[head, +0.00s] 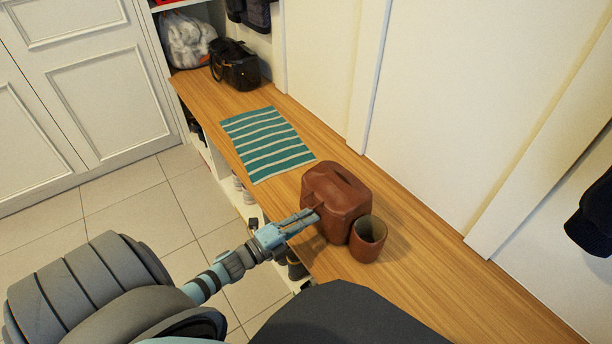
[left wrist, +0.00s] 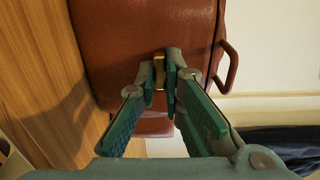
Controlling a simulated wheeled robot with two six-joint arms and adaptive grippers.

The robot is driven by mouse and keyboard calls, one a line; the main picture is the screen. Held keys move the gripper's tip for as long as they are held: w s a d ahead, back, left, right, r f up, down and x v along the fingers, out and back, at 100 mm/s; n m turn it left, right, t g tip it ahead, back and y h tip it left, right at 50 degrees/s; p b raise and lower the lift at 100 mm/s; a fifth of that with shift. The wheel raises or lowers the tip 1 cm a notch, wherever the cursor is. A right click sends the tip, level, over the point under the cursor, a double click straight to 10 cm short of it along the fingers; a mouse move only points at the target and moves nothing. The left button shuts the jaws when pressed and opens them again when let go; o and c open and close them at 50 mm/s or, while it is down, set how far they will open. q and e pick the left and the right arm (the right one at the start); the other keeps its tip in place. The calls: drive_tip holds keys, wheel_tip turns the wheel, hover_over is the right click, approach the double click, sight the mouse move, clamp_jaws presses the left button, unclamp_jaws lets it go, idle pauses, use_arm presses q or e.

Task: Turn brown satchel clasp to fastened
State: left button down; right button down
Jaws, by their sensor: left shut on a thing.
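The brown satchel (head: 338,196) stands on the wooden bench, a brown cup-like container beside its front right. In the left wrist view the satchel (left wrist: 120,35) fills the upper middle, with its handle loop at the right. The brass-coloured clasp (left wrist: 159,72) sits on its face, partly hidden by the fingers. My left gripper (head: 312,214) reaches the satchel's front. In the left wrist view my left gripper (left wrist: 166,75) has its fingertips closed around the clasp. The clasp's exact turn angle is hard to tell. My right gripper is not in view.
The wooden bench (head: 420,270) runs along the wall. The brown cup (head: 368,236) stands close to the satchel. A striped green mat (head: 265,142) lies behind to the left, and a black bag (head: 235,66) stands at the far end. Bench to the right is clear.

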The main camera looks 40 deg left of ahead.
use_arm(q)
drive_tip(key=c, duration=1.7)
unclamp_jaws()
drive_tip(key=v, duration=1.2)
